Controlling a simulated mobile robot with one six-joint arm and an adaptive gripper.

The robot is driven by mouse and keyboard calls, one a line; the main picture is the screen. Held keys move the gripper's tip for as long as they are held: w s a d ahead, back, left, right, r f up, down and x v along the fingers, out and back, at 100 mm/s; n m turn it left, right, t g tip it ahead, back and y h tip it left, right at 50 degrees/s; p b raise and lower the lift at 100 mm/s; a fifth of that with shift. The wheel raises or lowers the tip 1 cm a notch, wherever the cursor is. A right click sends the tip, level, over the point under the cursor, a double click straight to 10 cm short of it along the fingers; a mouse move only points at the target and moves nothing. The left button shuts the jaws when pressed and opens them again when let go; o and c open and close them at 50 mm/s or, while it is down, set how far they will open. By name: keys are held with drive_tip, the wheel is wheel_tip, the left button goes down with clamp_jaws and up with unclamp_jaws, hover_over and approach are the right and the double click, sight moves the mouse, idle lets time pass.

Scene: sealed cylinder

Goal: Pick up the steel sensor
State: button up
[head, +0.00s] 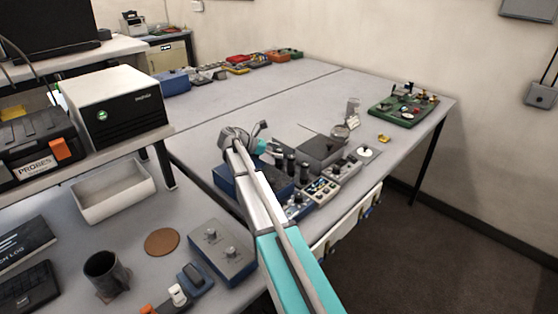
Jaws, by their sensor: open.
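My arm reaches up from the bottom of the head view, and my gripper (264,138) is above the near part of the long grey bench (230,105). It is open and looks empty, though its fingertips are small here. I cannot pick out the steel sensor with certainty. A small greyish upright cylinder (353,107) stands to the right of my gripper, with a pale card at its foot. A round clear or metallic piece (340,132) lies just in front of it. Both are apart from my gripper. My arm hides part of the bench.
Dark upright knobs (290,163), a dark grey box (320,150) and control boxes (321,190) crowd the bench by my gripper. A blue box (225,180) is beside my arm. A green board (403,108) stands at the far right. The bench's middle is clear.

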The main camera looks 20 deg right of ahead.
drive_tip(key=shift+c, duration=0.2)
clamp_jaws()
idle(0.4)
drive_tip(key=shift+r, duration=0.15)
wheel_tip(320, 180, up, 10)
drive_tip(key=p, duration=1)
idle(0.7)
